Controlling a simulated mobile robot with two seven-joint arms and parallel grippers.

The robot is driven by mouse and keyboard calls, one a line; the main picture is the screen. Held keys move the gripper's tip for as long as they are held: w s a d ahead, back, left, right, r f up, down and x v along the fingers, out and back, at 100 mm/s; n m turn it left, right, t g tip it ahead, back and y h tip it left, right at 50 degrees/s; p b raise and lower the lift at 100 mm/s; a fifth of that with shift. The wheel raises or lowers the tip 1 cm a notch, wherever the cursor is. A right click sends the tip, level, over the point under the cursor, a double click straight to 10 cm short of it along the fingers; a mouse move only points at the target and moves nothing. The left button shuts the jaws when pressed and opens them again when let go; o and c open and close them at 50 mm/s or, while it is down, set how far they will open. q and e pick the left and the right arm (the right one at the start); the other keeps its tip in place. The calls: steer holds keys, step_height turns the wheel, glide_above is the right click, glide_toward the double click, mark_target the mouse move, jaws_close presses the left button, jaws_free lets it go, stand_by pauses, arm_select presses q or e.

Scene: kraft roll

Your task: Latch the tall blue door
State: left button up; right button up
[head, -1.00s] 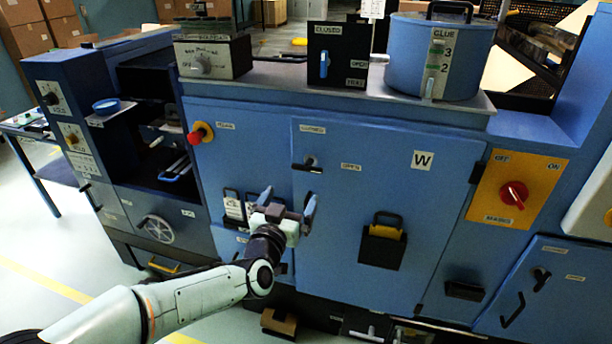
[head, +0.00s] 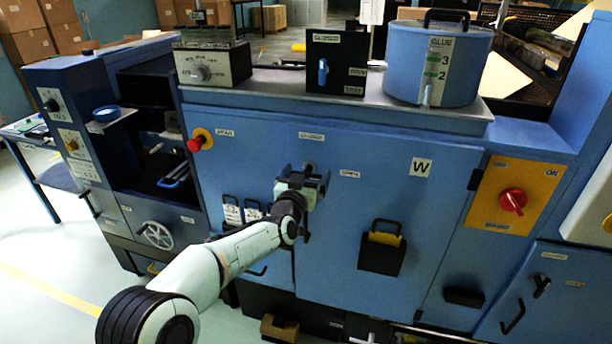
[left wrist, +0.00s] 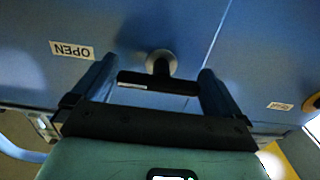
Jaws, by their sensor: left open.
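The tall blue door (head: 380,200) with the "W" label stands in the machine's front and looks about flush with the panel on its left. Its black latch handle shows in the left wrist view (left wrist: 158,82), a short bar on a round metal boss, lying crosswise between the fingers. In the head view my gripper hides most of the handle. My left gripper (head: 318,188) is open in front of the handle, one finger on each side of it; I cannot tell if either touches. An "OPEN" label (left wrist: 71,50) appears upside down beside the boss. My right gripper is out of view.
A black pocket with a yellow insert (head: 382,246) sits lower on the door. A red stop button (head: 198,142) is to the left, and a red rotary switch (head: 512,201) on a yellow plate is to the right. A blue glue pot (head: 405,62) stands above.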

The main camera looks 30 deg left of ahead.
arm_select(q)
steer(key=c, duration=0.8)
